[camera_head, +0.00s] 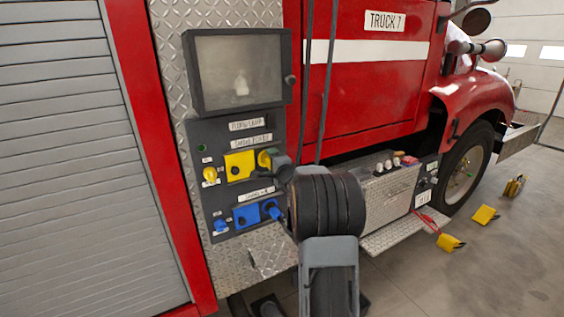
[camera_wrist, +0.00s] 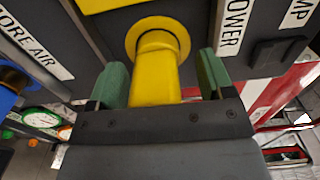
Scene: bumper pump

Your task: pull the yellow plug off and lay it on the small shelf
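The yellow plug (camera_head: 264,159) sits at the right end of the yellow plate (camera_head: 239,165) on the dark panel, beneath the "SHORE POWER" label. In the wrist view the yellow plug (camera_wrist: 156,66) stands in its round yellow collar on the panel. My gripper (camera_wrist: 166,80) has its two green fingers on either side of the plug. A gap shows between the plug and the right finger; the left finger is close to it, and contact is unclear. In the head view my wrist partly hides the plug. I cannot tell the small shelf for certain; a silver ledge (camera_head: 403,233) juts out low at the right.
Another yellow fitting (camera_head: 210,175) is left of the plate. A blue plate (camera_head: 247,215) with blue fittings sits below. A framed dark box (camera_head: 239,72) is above. Black hoses hang behind my arm. Yellow chocks (camera_head: 484,215) lie on the floor near the wheel.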

